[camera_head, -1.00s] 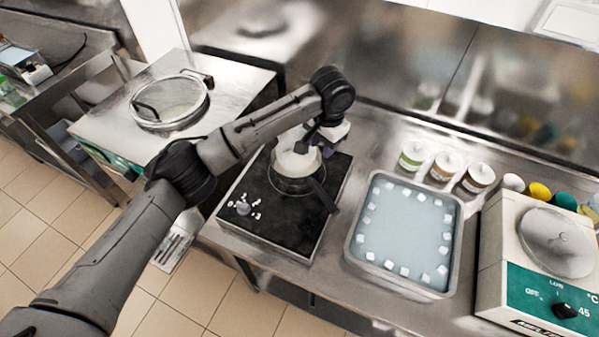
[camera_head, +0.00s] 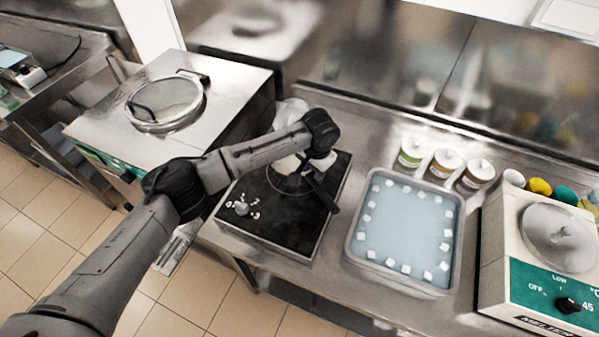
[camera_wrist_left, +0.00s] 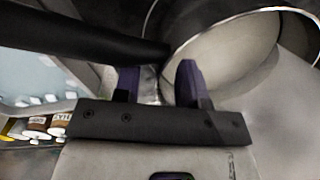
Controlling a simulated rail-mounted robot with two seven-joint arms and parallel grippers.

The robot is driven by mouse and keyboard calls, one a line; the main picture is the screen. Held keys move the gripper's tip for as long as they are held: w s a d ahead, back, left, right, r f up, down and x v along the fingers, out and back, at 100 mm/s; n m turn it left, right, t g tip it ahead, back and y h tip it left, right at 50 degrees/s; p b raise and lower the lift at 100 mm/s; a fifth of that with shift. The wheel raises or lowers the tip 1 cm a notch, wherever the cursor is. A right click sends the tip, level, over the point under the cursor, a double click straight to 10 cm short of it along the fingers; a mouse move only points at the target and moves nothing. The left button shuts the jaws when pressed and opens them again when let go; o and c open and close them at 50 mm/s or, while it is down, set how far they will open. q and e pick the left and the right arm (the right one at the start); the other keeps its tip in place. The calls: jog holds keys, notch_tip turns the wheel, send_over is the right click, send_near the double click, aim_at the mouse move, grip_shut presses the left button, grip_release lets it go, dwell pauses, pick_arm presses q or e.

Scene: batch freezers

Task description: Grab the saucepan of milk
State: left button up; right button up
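The saucepan (camera_wrist_left: 237,48) shows in the left wrist view as a round metal pan with pale milk inside. Its long black handle (camera_wrist_left: 85,35) crosses from the left, past my fingertips. My left gripper (camera_wrist_left: 160,82) is open, its two fingers apart at the handle and close to the pan wall; I see no clear grip. In the head view, the pan is mostly hidden behind my left arm, over the black hot plate (camera_head: 265,217); the black handle (camera_head: 323,193) shows toward the front right. My right gripper is not in view.
A tray of pale blue liquid with white cubes (camera_head: 365,262) stands right of the hot plate. A lidded freezer (camera_head: 225,90) is at the left. A pale shape (camera_head: 290,110) shows behind my forearm.

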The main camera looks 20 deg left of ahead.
pick_arm(q)
jog(key=shift+f, duration=0.55)
jog(key=shift+c, duration=0.2)
grip_shut()
jog(key=shift+w, duration=0.1)
dwell(0.8)
